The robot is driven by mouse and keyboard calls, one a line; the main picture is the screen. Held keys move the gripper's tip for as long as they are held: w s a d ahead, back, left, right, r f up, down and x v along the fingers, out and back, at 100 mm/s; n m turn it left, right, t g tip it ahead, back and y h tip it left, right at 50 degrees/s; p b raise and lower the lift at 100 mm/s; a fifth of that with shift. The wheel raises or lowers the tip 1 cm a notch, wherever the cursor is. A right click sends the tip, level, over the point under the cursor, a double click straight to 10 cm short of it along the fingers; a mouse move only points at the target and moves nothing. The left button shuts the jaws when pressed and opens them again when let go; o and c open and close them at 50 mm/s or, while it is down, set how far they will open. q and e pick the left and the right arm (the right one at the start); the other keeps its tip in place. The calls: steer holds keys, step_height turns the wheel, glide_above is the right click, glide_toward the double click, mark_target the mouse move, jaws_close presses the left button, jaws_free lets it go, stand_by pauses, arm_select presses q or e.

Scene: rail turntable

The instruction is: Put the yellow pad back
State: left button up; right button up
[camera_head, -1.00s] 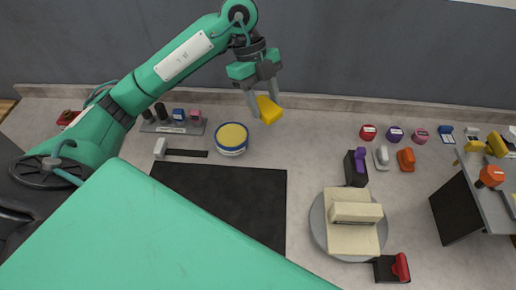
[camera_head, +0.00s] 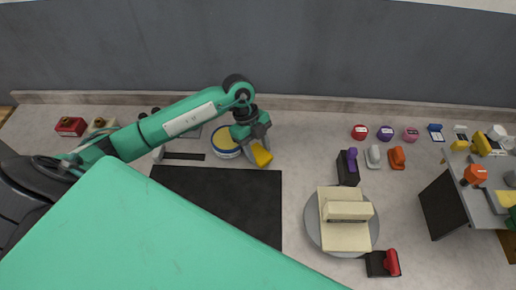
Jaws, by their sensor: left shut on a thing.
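My left gripper (camera_head: 257,142) is shut on the yellow pad (camera_head: 262,156), a small yellow block at its fingertips. The pad is just right of the round blue-rimmed tin with a yellow top (camera_head: 226,141), and the gripper partly covers the tin's right side. Whether the pad touches the tin or the table cannot be told. My right gripper is not in view.
A black mat (camera_head: 240,199) lies in front. A grey turntable (camera_head: 313,231) bears a beige block (camera_head: 345,237). Black holders with a purple handle (camera_head: 352,160) and a red handle (camera_head: 391,262) stand beside it. Several coloured discs and stamps sit at right, by a side table (camera_head: 475,204).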

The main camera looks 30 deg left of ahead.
arm_select(q)
steer(key=shift+f, duration=0.45)
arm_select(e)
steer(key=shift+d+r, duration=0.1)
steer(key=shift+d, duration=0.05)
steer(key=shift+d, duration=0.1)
arm_select(q)
steer(key=shift+f, duration=0.45)
steer(key=o, duration=0.9)
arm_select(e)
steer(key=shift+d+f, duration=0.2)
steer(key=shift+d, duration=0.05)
